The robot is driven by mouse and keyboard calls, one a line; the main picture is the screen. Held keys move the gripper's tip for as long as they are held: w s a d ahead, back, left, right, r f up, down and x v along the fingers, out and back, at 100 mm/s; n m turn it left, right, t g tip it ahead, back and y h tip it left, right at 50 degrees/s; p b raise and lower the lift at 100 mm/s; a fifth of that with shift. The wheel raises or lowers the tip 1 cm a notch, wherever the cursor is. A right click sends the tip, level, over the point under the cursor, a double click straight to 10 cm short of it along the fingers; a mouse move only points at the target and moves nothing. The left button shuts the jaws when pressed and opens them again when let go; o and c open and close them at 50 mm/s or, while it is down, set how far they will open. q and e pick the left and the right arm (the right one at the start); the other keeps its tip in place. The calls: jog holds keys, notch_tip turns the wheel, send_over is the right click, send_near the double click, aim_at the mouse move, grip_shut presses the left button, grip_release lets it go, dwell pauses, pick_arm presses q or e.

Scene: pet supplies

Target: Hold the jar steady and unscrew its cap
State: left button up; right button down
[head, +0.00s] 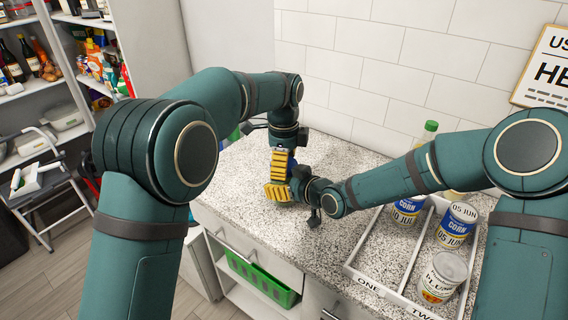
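I cannot make out the jar or its cap; any jar at the grippers is hidden by them. My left gripper (279,168) points down over the speckled counter (240,180), near the wall, with a yellow ribbed part showing. My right gripper (279,192) reaches in from the right, low over the counter just below the left one, and another yellow ribbed part shows there. The two grippers are close together and overlap in this view. I cannot tell whether either is open or shut, or on what.
A white divided tray (408,262) marked ONE and TWO holds several cans, including a corn can (456,224) and a grey-topped can (442,277). A green-capped bottle (430,130) stands behind the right arm. A green basket (262,279) sits below the counter. Shelves (45,85) stand left.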

pick_arm(q)
jog(key=shift+o, duration=0.5)
jog(key=shift+o, duration=0.2)
jog(key=shift+r, duration=2.3)
jog(key=m, duration=0.2)
jog(key=r+m, duration=0.1)
jog(key=m, duration=0.1)
jog(key=shift+d+r, duration=0.1)
jog(key=shift+r, duration=0.05)
jog(key=r+m, duration=0.1)
jog(key=m, duration=0.1)
jog(key=r+m, duration=0.1)
jog(key=m, duration=0.1)
jog(key=shift+m, duration=0.3)
jog(key=shift+f+m, duration=0.3)
jog(key=shift+f, duration=3.65)
